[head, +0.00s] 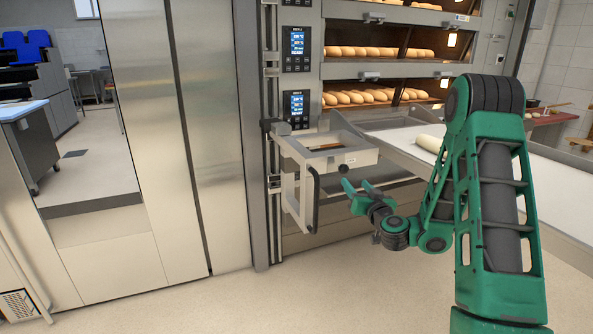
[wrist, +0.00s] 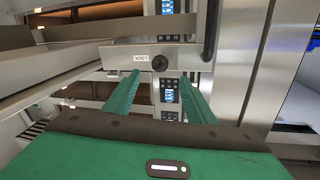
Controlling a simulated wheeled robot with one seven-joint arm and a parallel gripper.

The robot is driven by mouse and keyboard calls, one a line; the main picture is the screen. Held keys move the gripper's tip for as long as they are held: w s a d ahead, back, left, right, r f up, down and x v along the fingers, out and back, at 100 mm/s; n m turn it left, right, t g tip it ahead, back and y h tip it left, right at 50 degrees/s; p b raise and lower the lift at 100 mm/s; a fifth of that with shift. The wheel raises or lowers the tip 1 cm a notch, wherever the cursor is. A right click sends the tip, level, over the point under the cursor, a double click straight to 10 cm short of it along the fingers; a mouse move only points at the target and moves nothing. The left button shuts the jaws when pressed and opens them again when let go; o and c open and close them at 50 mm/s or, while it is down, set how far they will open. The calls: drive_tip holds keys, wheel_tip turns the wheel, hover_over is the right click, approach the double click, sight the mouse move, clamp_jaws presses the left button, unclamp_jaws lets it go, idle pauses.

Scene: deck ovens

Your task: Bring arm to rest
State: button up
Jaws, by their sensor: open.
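My green arm reaches in from the right in the head view, with its gripper (head: 361,189) at the lower centre. The gripper's two green fingers stand apart with nothing between them. In the wrist view the fingers (wrist: 155,97) point forward, spread and empty. In front of them is a grey metal box-like frame (head: 330,154) with a dark vertical handle (head: 315,197), fixed beside the oven. A label and a round black knob (wrist: 160,63) show on its front in the wrist view. The gripper appears apart from the handle.
The deck oven has lit decks with several loaves (head: 357,97) and control panels (head: 296,105) at its left. A pale loading surface (head: 480,160) carries a dough piece (head: 428,143) beside my arm. Steel panels (head: 215,130) stand left. The floor (head: 240,300) in front is clear.

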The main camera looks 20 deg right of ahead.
drive_tip(key=s+a+n+g+y, duration=0.6)
drive_tip(key=s+a+n, duration=0.1)
drive_tip(key=s+a, duration=0.25)
drive_tip(key=s+d+m+g+h, duration=0.2)
drive_tip(key=s+d+m+g, duration=0.2)
drive_tip(key=s, duration=1.5)
drive_tip(key=s+d+r+m+g+h, duration=0.1)
drive_tip(key=s+m+g, duration=0.5)
drive_tip(key=s, duration=1.3)
drive_tip(key=d+g+h, duration=0.1)
drive_tip(key=d+g, duration=0.1)
drive_tip(key=shift+d+r, duration=0.15)
drive_tip(key=shift+d, duration=0.25)
drive_tip(key=shift+w+f, duration=0.25)
drive_tip(key=shift+w, duration=0.35)
